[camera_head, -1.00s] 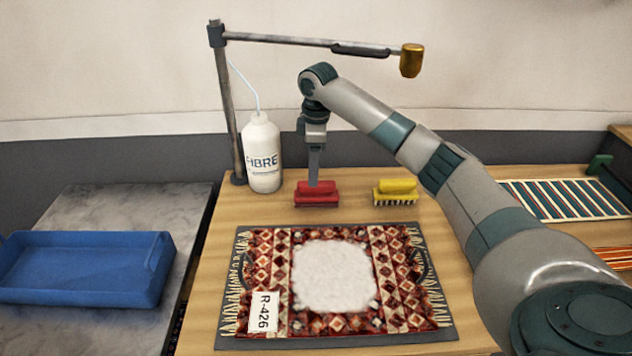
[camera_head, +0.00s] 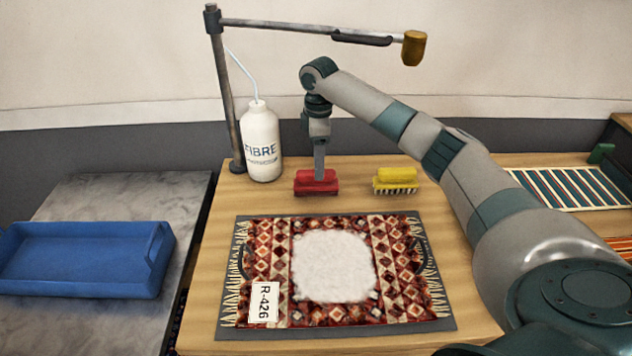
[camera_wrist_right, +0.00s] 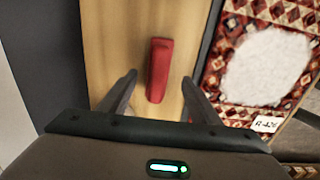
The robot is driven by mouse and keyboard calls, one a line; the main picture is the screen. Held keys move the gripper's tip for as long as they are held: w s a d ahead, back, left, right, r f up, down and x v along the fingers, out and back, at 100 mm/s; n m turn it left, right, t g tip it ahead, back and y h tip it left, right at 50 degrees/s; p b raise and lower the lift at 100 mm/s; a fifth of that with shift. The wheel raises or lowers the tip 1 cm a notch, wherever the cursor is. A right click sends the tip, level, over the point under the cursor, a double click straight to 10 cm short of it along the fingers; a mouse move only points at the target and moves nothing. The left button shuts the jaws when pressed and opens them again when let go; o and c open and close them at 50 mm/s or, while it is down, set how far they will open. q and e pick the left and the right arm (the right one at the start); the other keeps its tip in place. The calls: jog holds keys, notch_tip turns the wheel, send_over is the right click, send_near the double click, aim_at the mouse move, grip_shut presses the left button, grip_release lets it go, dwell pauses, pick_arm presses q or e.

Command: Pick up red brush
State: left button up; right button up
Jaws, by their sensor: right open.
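The red brush (camera_head: 317,183) lies on the wooden table behind the rug, between the white bottle and a yellow brush. My right gripper (camera_head: 319,174) points straight down at the red brush in the head view, its fingertips overlapping the handle there. In the right wrist view the red brush (camera_wrist_right: 159,70) lies between and just beyond the two spread fingers (camera_wrist_right: 158,88). The right gripper is open and does not grip it. Whether a finger touches the brush cannot be told. My left gripper is not in view.
The yellow brush (camera_head: 396,180) stands close to the right. The white bottle (camera_head: 262,143) and a post with an overhead arm (camera_head: 310,30) stand at left. The rug (camera_head: 400,270), with white foam, lies in front. A blue tray (camera_head: 85,285) sits on the left bench.

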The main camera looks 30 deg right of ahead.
aim_at(316, 182)
jog(key=shift+f+p, duration=0.35)
jog(key=shift+f, duration=1.35)
jog(key=shift+w+a+f+p, duration=0.1)
jog(key=shift+f+p, duration=0.35)
jog(key=shift+f, duration=0.1)
notch_tip(316, 182, down, 3)
jog(key=shift+w+a+f+p, duration=0.1)
jog(key=shift+w+p, duration=0.05)
jog(key=shift+p, duration=0.5)
jog(key=shift+f, duration=0.45)
jog(key=c, duration=1.2)
